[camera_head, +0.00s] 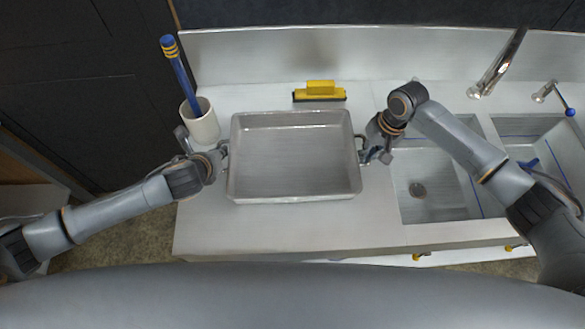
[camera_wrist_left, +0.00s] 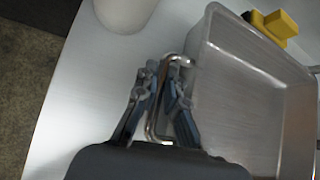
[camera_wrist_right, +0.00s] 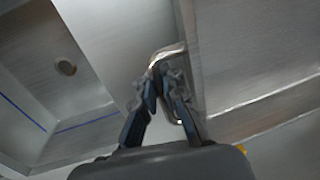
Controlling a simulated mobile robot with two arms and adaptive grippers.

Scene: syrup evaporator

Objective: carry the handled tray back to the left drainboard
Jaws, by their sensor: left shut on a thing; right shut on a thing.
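The handled tray (camera_head: 295,190) is a shallow, empty metal pan over the left drainboard (camera_head: 290,233), left of the sink basins. I cannot tell whether it touches the board or hangs just above it. My left gripper (camera_head: 222,150) is shut on the tray's left handle; the wire handle and the gripper (camera_wrist_left: 167,95) show in the left wrist view. My right gripper (camera_head: 366,150) is shut on the right handle, and the right wrist view shows this gripper (camera_wrist_right: 166,90) around the bent wire. The tray looks about level.
A white cup (camera_head: 203,127) with a blue brush (camera_head: 180,75) stands close to the tray's back left corner. A yellow squeegee (camera_head: 320,92) lies behind the tray. A sink basin (camera_head: 425,190) opens to the right, below a faucet (camera_head: 495,65).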

